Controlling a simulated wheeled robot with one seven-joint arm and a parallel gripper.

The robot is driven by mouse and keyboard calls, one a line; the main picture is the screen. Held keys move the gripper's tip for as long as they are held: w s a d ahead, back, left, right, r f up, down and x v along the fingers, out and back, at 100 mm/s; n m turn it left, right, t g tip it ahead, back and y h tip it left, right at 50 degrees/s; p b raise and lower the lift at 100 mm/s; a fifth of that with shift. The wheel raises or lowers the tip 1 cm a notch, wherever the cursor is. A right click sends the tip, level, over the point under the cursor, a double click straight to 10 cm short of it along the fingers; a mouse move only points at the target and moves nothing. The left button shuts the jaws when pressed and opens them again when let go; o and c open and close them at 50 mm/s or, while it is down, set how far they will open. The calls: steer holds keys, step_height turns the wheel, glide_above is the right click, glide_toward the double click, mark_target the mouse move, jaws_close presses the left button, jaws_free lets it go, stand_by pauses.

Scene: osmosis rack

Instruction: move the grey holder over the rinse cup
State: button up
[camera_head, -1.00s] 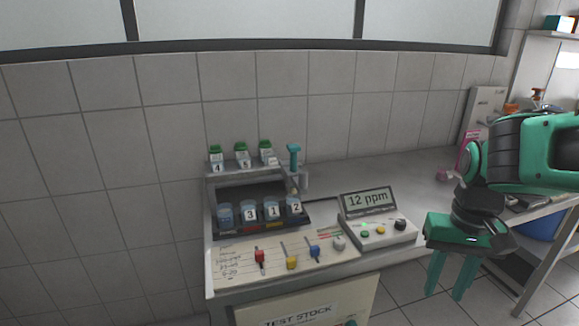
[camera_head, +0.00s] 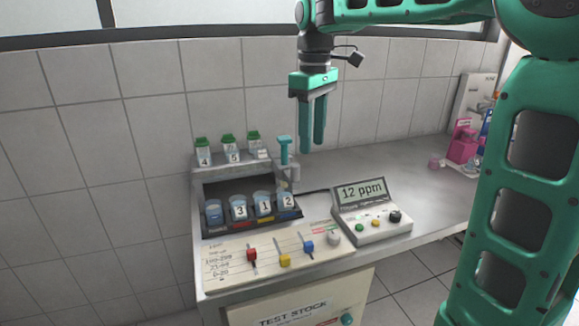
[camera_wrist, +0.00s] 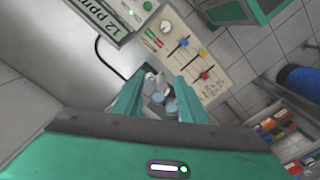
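A small pale grey holder (camera_head: 284,180) sits at the right end of the rack, with a teal-handled probe (camera_head: 285,150) upright in it. The cups stand in a row in the rack below and to the left. The leftmost blue cup (camera_head: 214,212) bears no readable number and may be the rinse cup; I cannot confirm this. My gripper (camera_head: 311,148) hangs above and to the right of the probe, fingers down, touching nothing. In the wrist view my gripper (camera_wrist: 156,105) has its fingers apart and empty, with cups between them in the picture.
Cups 3 (camera_head: 239,208), 1 (camera_head: 264,204) and 2 (camera_head: 288,202) share the row. Green-capped bottles (camera_head: 203,152) stand on the shelf above. A panel with coloured sliders (camera_head: 283,259) lies in front. A meter (camera_head: 363,200) reads 12 ppm. The counter behind the meter is clear.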

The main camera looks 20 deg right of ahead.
mark_target(294, 164)
steer(key=shift+n, duration=0.8)
steer(key=w+a, duration=0.1)
steer(key=w+a+r, duration=0.1)
steer(key=a, duration=0.1)
steer(key=shift+w+r, duration=0.15)
steer(key=shift+w, duration=0.2)
steer(key=shift+w+a, duration=0.15)
step_height(294, 164, down, 11)
steer(key=shift+r, duration=0.15)
jaws_close()
